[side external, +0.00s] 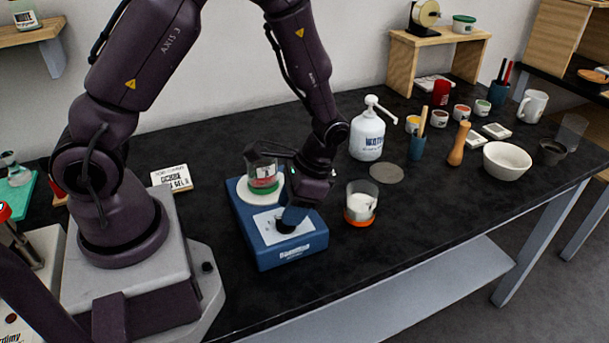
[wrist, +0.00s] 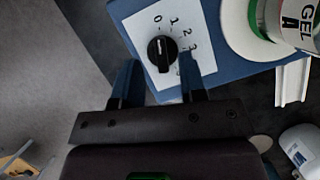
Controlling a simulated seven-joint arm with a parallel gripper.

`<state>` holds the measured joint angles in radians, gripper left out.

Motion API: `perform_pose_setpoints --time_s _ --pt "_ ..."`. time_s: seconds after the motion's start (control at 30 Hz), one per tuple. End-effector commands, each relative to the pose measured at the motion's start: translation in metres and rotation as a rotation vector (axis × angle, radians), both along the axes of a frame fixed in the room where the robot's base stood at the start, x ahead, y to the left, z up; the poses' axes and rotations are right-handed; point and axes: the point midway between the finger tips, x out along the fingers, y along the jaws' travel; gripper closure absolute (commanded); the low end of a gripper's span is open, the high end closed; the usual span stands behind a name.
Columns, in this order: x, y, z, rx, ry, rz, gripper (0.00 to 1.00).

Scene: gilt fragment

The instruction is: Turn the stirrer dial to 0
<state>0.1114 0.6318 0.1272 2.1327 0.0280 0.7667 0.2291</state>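The blue stirrer (side external: 292,254) stands on the black bench, with a pale round plate on top. Its black dial (wrist: 161,53) sits on a white panel marked 0, 1, 2, 3 in the wrist view. A light mark on the dial points roughly to the 0 end of the scale; its exact setting is too small to tell. My gripper (wrist: 158,60) is open, one blue finger on each side of the dial. I cannot tell whether either finger touches it. In the side view my gripper (side external: 289,217) reaches down over the panel and partly hides the dial.
A jar with a green band (side external: 264,178), labelled GEL in the wrist view, stands on the stirrer's plate. A glass with an orange base (side external: 360,207) stands close on the right. A white pump bottle (side external: 367,137) is behind. The front right bench is clear.

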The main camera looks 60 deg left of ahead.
Motion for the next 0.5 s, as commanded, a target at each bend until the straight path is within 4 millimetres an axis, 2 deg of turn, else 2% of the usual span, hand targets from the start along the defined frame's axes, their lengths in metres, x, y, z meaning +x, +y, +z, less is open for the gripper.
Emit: perform_pose_setpoints --time_s 0.1,0.3,0.5 --pt "0.012 -0.002 0.026 0.0 -0.011 0.0 0.62" --pt "0.029 -0.005 0.067 0.004 -0.011 0.002 0.62" --pt "0.039 -0.007 0.092 0.004 -0.009 0.003 0.62"
